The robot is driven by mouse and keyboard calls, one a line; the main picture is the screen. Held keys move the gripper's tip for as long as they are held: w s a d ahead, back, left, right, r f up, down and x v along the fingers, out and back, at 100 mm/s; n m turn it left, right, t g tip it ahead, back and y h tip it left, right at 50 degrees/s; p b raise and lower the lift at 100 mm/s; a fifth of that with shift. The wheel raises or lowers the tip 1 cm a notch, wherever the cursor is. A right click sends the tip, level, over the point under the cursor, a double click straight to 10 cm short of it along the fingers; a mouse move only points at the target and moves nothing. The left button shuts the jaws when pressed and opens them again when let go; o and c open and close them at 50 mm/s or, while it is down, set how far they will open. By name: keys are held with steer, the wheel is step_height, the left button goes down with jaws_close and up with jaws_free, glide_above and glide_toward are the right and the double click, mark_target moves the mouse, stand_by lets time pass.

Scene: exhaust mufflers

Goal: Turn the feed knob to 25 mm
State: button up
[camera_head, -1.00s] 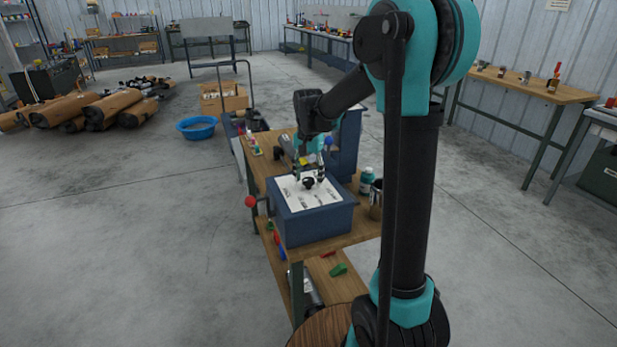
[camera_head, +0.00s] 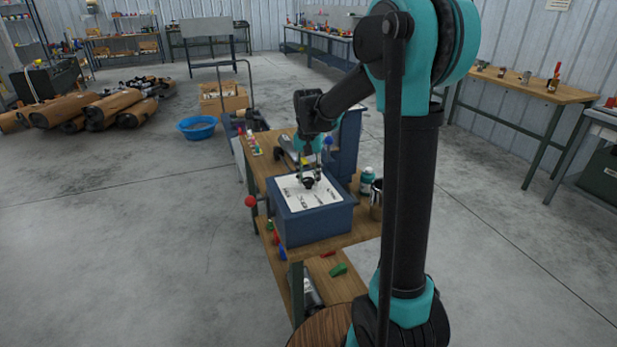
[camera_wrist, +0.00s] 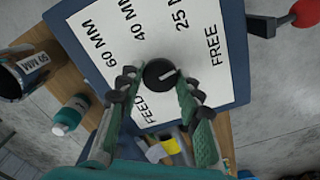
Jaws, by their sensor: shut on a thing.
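The black round feed knob (camera_wrist: 160,77) sits on a white printed plate on top of a blue box (camera_head: 318,220). In the wrist view the plate (camera_wrist: 120,45) reads 60 MM, 40 MM, a cut-off 25 M, FREE and FEED. The knob's white mark points right and slightly up, nearer FREE than 25. My gripper (camera_wrist: 159,86) is shut on the knob, one finger on each side. In the head view my gripper (camera_head: 311,178) reaches down onto the box top; the knob is small and partly hidden there.
A red-ended lever (camera_head: 250,201) sticks out at the box's left. A teal-labelled bottle (camera_head: 367,180) and a metal cup (camera_head: 376,203) stand to its right on the wooden bench (camera_head: 345,238). A taller blue body stands behind. Open floor lies to the left.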

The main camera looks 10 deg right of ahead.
mark_target(309, 179)
steer(key=n, duration=0.6)
steer(key=shift+n, duration=0.4)
stand_by(0.4)
steer(key=o, duration=1.2)
steer(key=shift+c, duration=0.2)
steer(key=shift+r, duration=0.1)
step_height(309, 179, up, 12)
steer(key=shift+m+t, duration=0.6)
steer(key=shift+t, duration=0.3)
steer(key=s+d+f, duration=0.2)
steer(key=s+f, duration=0.1)
steer(key=s+d+f, duration=0.2)
steer(key=s+f, duration=0.1)
steer(key=s+d+f, duration=0.1)
steer(key=s+f, duration=0.2)
steer(key=s, duration=0.1)
steer(key=shift+d+f, duration=0.25)
steer(key=shift+d, duration=0.15)
steer(key=s+d+f+m+t, duration=0.1)
steer(key=s+d+f, duration=0.3)
steer(key=s+f, duration=0.7)
steer(key=s+t, duration=0.1)
steer(key=s, duration=0.2)
steer(key=shift+s+d+f+m, duration=0.2)
steer(key=shift+f+m, duration=0.1)
